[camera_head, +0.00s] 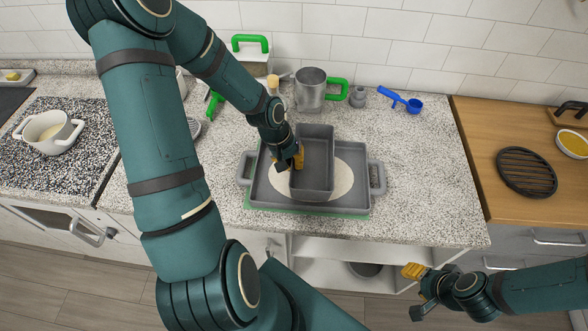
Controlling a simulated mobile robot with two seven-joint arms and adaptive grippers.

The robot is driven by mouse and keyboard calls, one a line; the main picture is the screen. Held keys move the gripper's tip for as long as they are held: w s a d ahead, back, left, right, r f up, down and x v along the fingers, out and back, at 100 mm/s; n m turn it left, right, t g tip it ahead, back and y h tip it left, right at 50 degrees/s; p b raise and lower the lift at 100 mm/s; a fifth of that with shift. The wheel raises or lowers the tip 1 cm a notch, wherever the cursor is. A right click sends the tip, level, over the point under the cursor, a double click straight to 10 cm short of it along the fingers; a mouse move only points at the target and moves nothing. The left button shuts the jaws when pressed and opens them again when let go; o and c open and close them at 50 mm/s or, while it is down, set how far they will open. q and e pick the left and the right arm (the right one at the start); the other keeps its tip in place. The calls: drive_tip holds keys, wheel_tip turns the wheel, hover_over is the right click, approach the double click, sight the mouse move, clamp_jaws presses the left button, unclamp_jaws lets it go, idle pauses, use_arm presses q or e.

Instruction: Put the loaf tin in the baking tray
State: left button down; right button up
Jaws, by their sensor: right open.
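The grey rectangular loaf tin (316,165) stands upright within the outline of the wide grey baking tray (376,176), over a pale round sheet (342,180). I cannot tell whether the tin touches the tray's bottom. My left gripper (290,162) is at the tin's left wall, with its yellow finger on the inner side and a dark finger outside. Whether its fingers press on the wall is unclear. My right gripper (416,290) is open and empty, in front of the counter at the lower right.
A metal pot with a green handle (311,90), a grey weight-like item (357,97) and a blue scoop (402,101) stand behind the tray. A white pot (48,132) is far left. A black grate (526,172) lies on the wooden counter at right. Speckled counter right of the tray is clear.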

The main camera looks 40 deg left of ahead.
use_arm(q)
wheel_tip(320, 180, down, 3)
drive_tip(key=shift+f, duration=0.2)
drive_tip(key=shift+b, duration=0.3)
drive_tip(key=c, duration=1.1)
unclamp_jaws()
drive_tip(key=shift+c, duration=0.2)
drive_tip(key=shift+r, duration=0.1)
drive_tip(key=shift+a+r, duration=0.1)
drive_tip(key=shift+r, duration=0.2)
drive_tip(key=p+v, duration=0.2)
drive_tip(key=v, duration=0.9)
drive_tip(key=shift+r, duration=0.15)
